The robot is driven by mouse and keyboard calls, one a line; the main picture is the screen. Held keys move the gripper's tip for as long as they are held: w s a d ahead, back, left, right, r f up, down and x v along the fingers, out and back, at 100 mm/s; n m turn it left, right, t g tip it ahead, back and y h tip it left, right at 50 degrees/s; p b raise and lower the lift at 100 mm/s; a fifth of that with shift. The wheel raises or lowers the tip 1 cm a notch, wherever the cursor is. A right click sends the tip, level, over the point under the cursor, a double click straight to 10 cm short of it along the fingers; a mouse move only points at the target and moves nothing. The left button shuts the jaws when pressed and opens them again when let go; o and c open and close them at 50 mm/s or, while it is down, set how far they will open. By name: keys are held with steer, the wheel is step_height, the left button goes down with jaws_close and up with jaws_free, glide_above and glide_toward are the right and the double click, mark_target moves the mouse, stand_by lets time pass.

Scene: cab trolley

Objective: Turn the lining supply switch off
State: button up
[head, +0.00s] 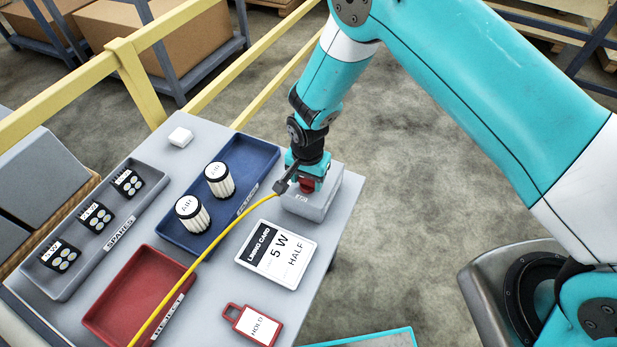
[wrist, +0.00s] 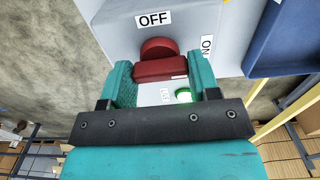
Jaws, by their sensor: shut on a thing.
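The lining supply switch is a grey box (head: 325,197) at the right edge of the trolley top, with a red knob (head: 307,185) on it. In the wrist view the red knob (wrist: 160,68) has a bar handle with a small white mark at its right end. An OFF label (wrist: 153,20) is above the knob and an ON label (wrist: 207,46) is to its right. A green lamp (wrist: 184,95) on the box is lit. My gripper (wrist: 163,76) is shut on the knob's bar, one finger at each end. My gripper (head: 306,170) partly hides the knob in the head view.
A yellow cable (head: 215,250) with a dark end crosses the trolley beside the box. A blue tray (head: 262,150) with two ribbed cylinders, a spares tray (head: 62,288), a red tray (head: 120,285), a lining card (head: 280,252) and a red tag (head: 250,325) lie left of it.

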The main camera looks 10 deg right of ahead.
steer(key=n+b, duration=0.2)
steer(key=n, duration=0.1)
steer(key=shift+f, duration=0.1)
steer(key=n+b, duration=0.3)
steer(key=n, duration=0.2)
steer(key=shift+n, duration=0.3)
steer(key=n+b, duration=0.1)
steer(key=n, duration=0.3)
steer(key=shift+n+b, duration=0.3)
steer(key=shift+b, duration=0.1)
steer(key=shift+n+b, duration=0.6)
steer(key=shift+n, duration=1.6)
steer(key=o, duration=0.9)
